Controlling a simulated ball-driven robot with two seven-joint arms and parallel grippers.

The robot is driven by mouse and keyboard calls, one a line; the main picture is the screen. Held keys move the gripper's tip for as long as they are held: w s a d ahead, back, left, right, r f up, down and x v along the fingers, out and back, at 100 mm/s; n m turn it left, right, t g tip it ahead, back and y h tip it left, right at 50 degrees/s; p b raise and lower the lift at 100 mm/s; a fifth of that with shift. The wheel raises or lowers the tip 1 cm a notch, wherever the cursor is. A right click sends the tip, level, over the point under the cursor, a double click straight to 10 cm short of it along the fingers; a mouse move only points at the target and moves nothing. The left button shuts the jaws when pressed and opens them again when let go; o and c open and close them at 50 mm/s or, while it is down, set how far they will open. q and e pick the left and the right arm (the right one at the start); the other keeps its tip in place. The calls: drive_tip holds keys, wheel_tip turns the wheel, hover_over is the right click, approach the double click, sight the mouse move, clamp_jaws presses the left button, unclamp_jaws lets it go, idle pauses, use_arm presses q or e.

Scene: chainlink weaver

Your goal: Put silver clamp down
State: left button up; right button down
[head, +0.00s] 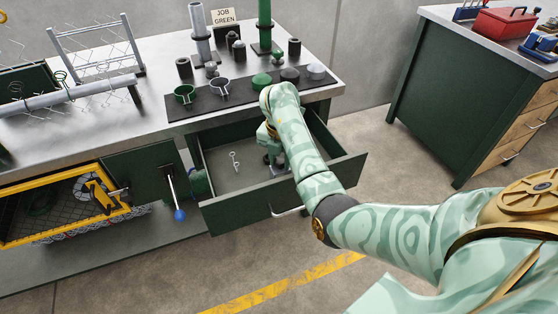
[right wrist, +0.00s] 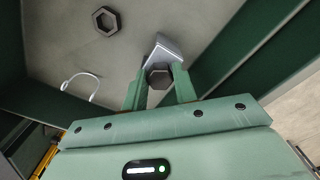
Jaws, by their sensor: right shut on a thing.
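My right gripper (right wrist: 160,88) points down into the open green drawer (head: 247,208). In the right wrist view its green fingers are shut on a silver-grey piece, the silver clamp (right wrist: 163,48), with a dark hexagonal part (right wrist: 160,78) showing between the fingers. Much of the clamp is hidden by the fingers. It is close above the drawer floor; I cannot tell whether it touches. In the head view my right arm hides most of the gripper and clamp. My left gripper is not in view.
A dark hex nut (right wrist: 105,20) and a thin silver hook (right wrist: 82,80) lie on the drawer floor; the hook also shows in the head view (head: 234,160). On the bench, a dark mat (head: 205,106) holds a green ring (head: 185,94) and several small parts. The drawer's left half is mostly clear.

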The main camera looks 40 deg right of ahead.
drive_tip(key=c, duration=1.1)
unclamp_jaws()
drive_tip(key=shift+f, duration=0.1)
use_arm(q)
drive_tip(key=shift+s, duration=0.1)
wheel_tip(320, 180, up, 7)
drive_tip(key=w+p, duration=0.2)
drive_tip(key=p, duration=0.5)
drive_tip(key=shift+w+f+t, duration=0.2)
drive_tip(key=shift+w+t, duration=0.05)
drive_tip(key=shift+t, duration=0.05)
use_arm(e)
wheel_tip(320, 180, up, 12)
drive_tip(key=shift+r, duration=0.2)
